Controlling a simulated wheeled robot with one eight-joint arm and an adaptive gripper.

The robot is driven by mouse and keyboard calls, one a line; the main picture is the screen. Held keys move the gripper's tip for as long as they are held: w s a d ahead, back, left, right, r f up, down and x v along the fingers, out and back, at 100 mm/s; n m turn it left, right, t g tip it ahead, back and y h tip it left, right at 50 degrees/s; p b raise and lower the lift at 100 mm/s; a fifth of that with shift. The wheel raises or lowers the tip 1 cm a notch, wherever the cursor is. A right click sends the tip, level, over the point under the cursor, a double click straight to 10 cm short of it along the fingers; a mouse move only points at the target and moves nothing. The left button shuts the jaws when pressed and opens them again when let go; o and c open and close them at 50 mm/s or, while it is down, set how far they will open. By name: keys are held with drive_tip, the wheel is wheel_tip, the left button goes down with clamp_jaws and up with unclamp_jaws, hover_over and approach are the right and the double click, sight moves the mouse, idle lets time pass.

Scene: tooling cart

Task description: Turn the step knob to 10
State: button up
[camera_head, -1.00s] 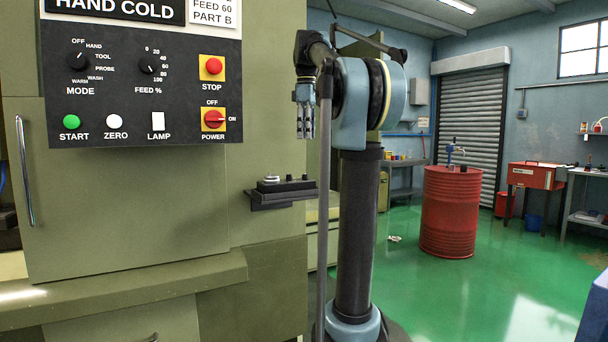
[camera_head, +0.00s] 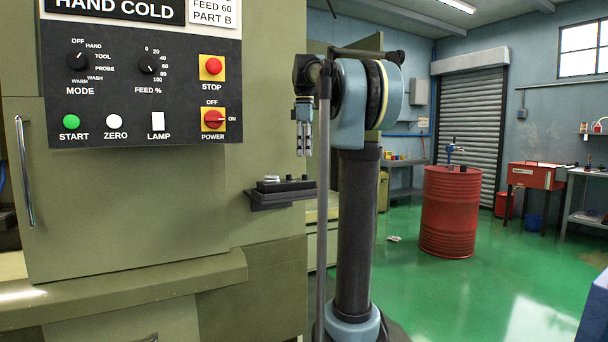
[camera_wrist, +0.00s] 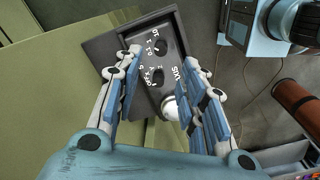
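A dark control box (camera_wrist: 172,62) with two black knobs and a white round dial lies below my gripper in the wrist view. The upper knob (camera_wrist: 158,47) has numerals around it and appears to be the step knob; its pointer setting is too small to read. The lower knob (camera_wrist: 157,76) is the axis knob, beside the AXIS label. My gripper (camera_wrist: 163,54) is open and empty, its fingers spread on either side of the box in this view. In the head view, my gripper (camera_head: 304,138) hangs pointing down, above the right part of the box (camera_head: 285,186).
The box sits on a small dark shelf (camera_head: 284,200) on the green machine (camera_head: 265,120). The machine panel (camera_head: 130,105) with its knobs and buttons is to the left. A red drum (camera_head: 450,215) stands farther back at the right.

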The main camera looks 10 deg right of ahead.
sight(305, 177)
wheel_tip(305, 177, down, 8)
drive_tip(key=shift+w+f, duration=0.15)
drive_tip(key=shift+f, duration=0.1)
clamp_jaws()
idle(0.3)
